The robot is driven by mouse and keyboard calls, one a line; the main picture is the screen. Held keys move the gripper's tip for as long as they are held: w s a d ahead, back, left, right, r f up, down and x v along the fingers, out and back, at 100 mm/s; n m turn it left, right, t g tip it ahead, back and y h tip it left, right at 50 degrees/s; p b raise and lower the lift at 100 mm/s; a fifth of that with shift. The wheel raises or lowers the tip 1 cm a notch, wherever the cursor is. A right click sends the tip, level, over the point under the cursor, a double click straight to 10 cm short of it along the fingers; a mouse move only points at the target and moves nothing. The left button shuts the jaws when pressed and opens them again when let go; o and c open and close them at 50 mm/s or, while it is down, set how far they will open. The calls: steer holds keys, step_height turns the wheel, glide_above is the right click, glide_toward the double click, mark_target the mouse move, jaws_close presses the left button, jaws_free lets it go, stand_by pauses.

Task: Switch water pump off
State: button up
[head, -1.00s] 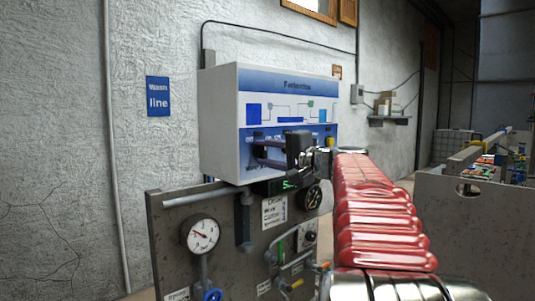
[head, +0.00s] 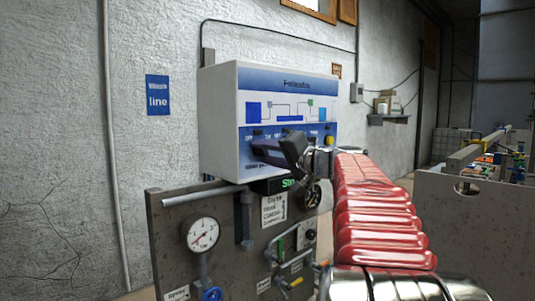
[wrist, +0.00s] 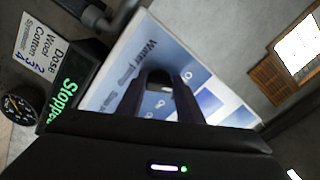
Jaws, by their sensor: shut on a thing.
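The white and blue control panel (head: 218,120) hangs on the wall, with a diagram on its upper half and a row of labelled switches below. My gripper (head: 258,150) reaches its lower front from the right and is rolled at a tilt. In the wrist view, my gripper's fingers (wrist: 160,95) are shut on the switch beside the tilted "Water" label (wrist: 150,50). The water pump switch itself is mostly hidden between the fingers, so its position cannot be read. A display (wrist: 68,98) below the panel reads "Stopped" in green.
Below stands a dark board (head: 165,235) with a round gauge (head: 201,234), a blue valve wheel (head: 212,294), pipes and small levers. A dosing sign (wrist: 35,45) is fixed near the display. A grey-walled machine (head: 470,225) stands at right.

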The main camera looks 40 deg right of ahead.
steer(key=shift+f, duration=0.3)
steer(key=o, duration=0.7)
steer(key=shift+c, duration=0.2)
steer(key=o, duration=0.4)
steer(key=shift+r, duration=0.2)
steer(key=s, duration=1.3)
steer(key=shift+s+d, duration=0.25)
steer(key=shift+s, duration=0.15)
steer(key=s, duration=0.9)
steer(key=shift+d, duration=0.15)
